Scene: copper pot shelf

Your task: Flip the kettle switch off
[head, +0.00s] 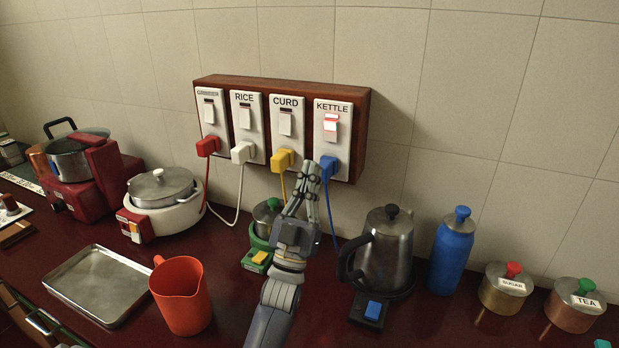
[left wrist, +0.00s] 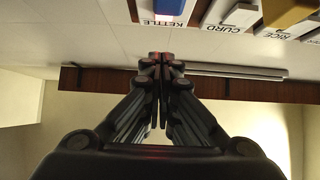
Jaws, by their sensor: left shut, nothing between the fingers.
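In the left wrist view the closed fingertips (left wrist: 160,60) are near the KETTLE label (left wrist: 163,21); the switch itself is hidden or out of frame there. My right gripper is not in view.
The wooden panel (head: 364,120) also carries RICE (head: 245,117), CURD (head: 285,121) and another switch, with red, white and yellow plugs. A steel kettle (head: 392,255) and blue bottle (head: 452,252) stand right of my arm. An orange jug (head: 181,298) stands left.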

